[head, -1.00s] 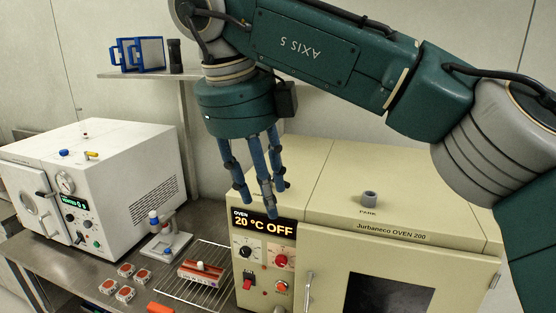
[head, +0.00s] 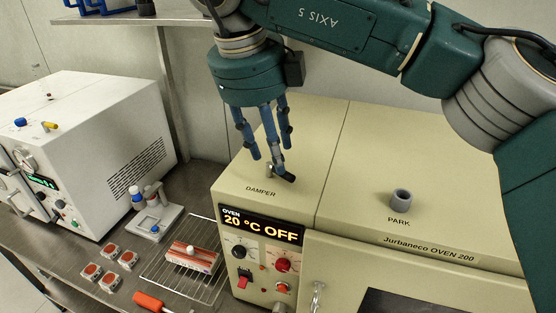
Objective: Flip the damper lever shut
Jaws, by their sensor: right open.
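The damper lever (head: 270,171) is on top of the cream oven, just behind the printed word DAMPER. Only a small grey metal part of it shows, and the fingers hide the rest, so I cannot tell how it is turned. My right gripper (head: 272,158) points down over the lever with its blue fingers spread open and nothing held. One dark fingertip is right beside the lever; I cannot tell whether they touch. My left gripper is not in view.
The oven (head: 372,160) has a grey PARK post (head: 401,200) on top. Its display (head: 262,226) reads 20 °C OFF. To the left are a wire rack (head: 207,283) with a red-and-white box, small red-topped parts and a white machine (head: 95,140).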

